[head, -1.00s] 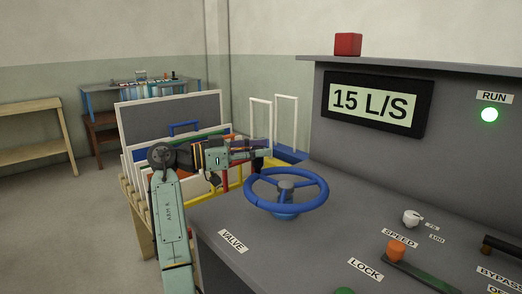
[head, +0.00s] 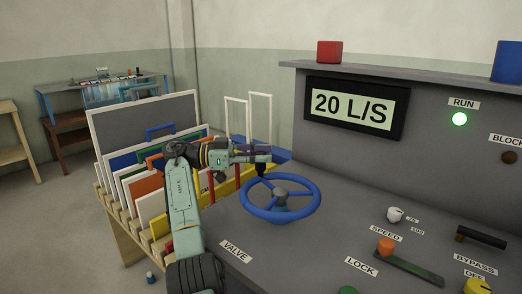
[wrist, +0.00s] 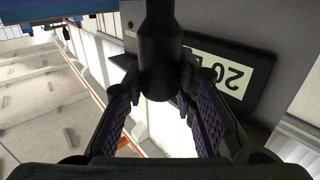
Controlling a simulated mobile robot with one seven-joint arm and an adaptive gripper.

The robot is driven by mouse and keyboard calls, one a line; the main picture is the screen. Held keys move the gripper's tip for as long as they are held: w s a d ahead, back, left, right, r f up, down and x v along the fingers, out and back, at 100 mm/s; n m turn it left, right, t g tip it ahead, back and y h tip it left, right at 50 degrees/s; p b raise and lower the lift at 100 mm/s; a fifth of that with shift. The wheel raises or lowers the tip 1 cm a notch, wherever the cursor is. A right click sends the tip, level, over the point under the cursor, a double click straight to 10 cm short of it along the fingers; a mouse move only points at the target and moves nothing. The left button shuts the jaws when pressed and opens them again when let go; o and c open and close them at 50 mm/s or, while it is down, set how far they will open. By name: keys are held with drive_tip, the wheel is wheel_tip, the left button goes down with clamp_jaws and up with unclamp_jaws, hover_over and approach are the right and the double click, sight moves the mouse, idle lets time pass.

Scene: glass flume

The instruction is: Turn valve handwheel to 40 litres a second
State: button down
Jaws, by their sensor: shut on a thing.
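The blue valve handwheel (head: 311,209) lies flat on the grey console, beside the VALVE label (head: 235,252). My gripper (head: 262,158) is at the far left side of its rim. In the wrist view, my gripper (wrist: 160,92) is shut on a dark rounded handle (wrist: 160,40), which seems to stand up from the wheel's rim. The display (head: 352,107) reads 20 L/S; part of it also shows upside down in the wrist view (wrist: 232,75).
A SPEED knob (head: 395,214), an orange lever knob (head: 385,245) and a black handle (head: 482,237) are on the console right of the wheel. The RUN light (head: 460,119) glows green. A rack of coloured panels (head: 146,118) stands close behind my arm.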

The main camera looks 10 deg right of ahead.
drive_tip(key=shift+w+d+m+g+p, duration=0.2)
drive_tip(key=shift+m+g+p, duration=0.1)
drive_tip(key=shift+g+p, duration=0.1)
idle(0.3)
drive_tip(key=c, duration=1.3)
unclamp_jaws()
drive_tip(key=shift+s, duration=0.1)
drive_tip(key=shift+f, duration=0.15)
